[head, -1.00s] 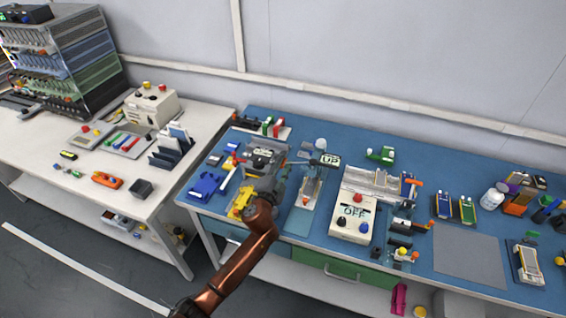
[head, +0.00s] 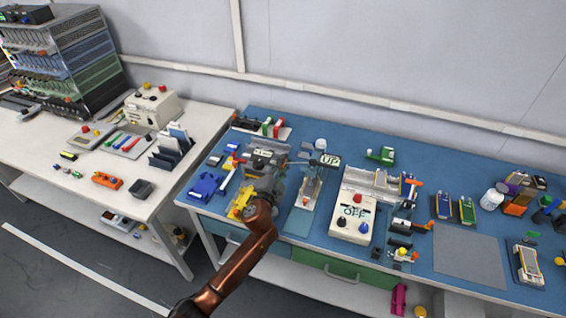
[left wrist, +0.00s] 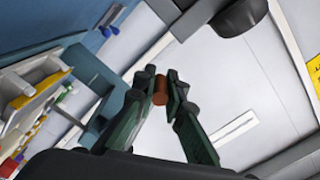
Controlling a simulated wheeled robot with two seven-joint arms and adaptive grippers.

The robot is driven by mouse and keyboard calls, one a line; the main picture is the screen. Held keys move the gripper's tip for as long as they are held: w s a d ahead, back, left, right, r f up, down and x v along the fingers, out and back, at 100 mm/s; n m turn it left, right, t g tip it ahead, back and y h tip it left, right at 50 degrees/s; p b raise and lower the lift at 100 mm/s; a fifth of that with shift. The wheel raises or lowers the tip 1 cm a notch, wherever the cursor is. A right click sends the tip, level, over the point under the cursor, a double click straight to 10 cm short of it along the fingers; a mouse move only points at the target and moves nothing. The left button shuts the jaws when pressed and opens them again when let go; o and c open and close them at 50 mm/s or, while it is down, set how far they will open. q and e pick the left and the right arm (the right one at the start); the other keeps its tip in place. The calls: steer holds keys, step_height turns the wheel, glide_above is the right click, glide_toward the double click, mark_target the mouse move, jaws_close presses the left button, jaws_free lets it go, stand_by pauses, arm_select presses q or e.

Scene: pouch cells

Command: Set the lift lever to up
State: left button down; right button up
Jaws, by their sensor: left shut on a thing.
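A small plate reading UP (head: 330,160) stands at the back of a narrow station with a pale upright part (head: 309,188) on the blue bench. My left gripper (head: 279,182) is just left of this station, over the bench, with a grey machine behind it. In the left wrist view its dark green fingers (left wrist: 161,92) are shut on a short orange-brown cylinder (left wrist: 160,88), seen nearly end-on. Which part the cylinder belongs to, and the lift lever's whole shape, I cannot make out. My right gripper is in neither view.
Right of the station is a cream control box (head: 353,217) marked OFF with red, black and blue knobs. Blue (head: 206,185) and yellow parts lie left of my gripper. A bare grey mat (head: 470,257) lies at the right. A white bench (head: 110,185) stands at the left.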

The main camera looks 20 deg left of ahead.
arm_select(q)
steer(key=shift+a, duration=0.1)
steer(key=shift+a+r+m+p, duration=0.15)
steer(key=shift+r+m+p, duration=0.6)
steer(key=shift+p, duration=0.25)
steer(key=shift+r+m+p, duration=0.8)
steer(key=shift+m+p, duration=0.25)
steer(key=shift+m, duration=0.1)
steer(key=shift+r+m+p, duration=0.7)
steer(key=shift+m+p, duration=0.2)
steer(key=shift+m, duration=0.2)
steer(key=shift+d+r+m+p, duration=0.2)
steer(key=shift+r+m+p, duration=0.4)
steer(key=shift+m, duration=0.4)
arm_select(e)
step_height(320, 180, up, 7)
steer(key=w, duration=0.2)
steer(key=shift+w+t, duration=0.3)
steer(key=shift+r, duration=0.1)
